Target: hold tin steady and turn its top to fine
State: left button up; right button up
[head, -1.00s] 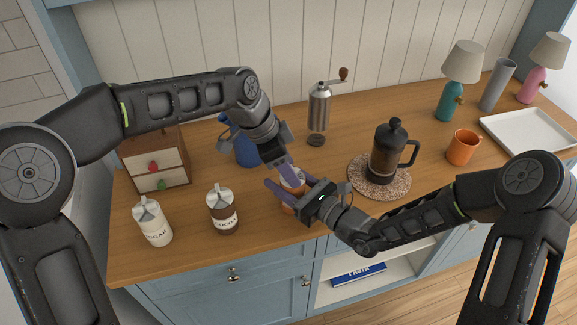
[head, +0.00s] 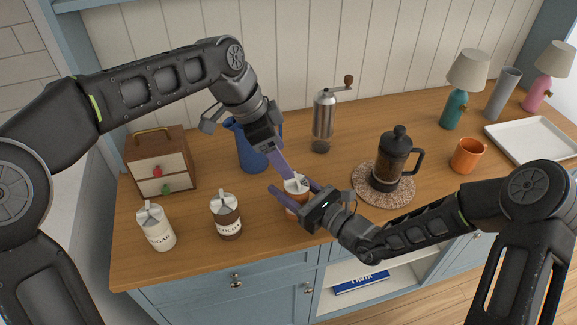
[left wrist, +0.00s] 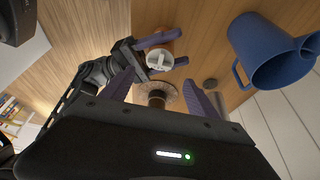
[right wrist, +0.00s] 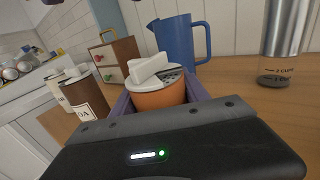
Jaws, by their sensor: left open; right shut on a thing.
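The tin has an orange body (right wrist: 160,98) and a pale top with a raised white bar (right wrist: 147,68) and small dark holes. It stands upright near the counter's front edge; its top (head: 297,184) also shows in the head view. My right gripper (head: 294,196) is shut on the tin's body, one purple finger on each side. My left gripper (left wrist: 160,80) is open, above the tin. In the left wrist view the tin's top (left wrist: 160,59) shows beyond the gap between its fingers. I cannot read any setting mark on the top.
A brown cocoa tin (head: 226,217) and a white sugar tin (head: 156,228) stand to the left. A blue jug (head: 250,152) is behind my left gripper. A hand grinder (head: 323,125) stands behind, and a French press (head: 390,160) on a round mat (head: 370,197) to the right.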

pick_arm(q)
jog(key=v, duration=0.4)
jog(key=shift+a+r, duration=0.15)
jog(key=shift+r, duration=0.15)
pick_arm(e)
jog(key=o, duration=1.6)
jog(key=shift+c, duration=0.2)
jog(key=v, duration=1.2)
pick_arm(q)
jog(key=shift+s, duration=0.1)
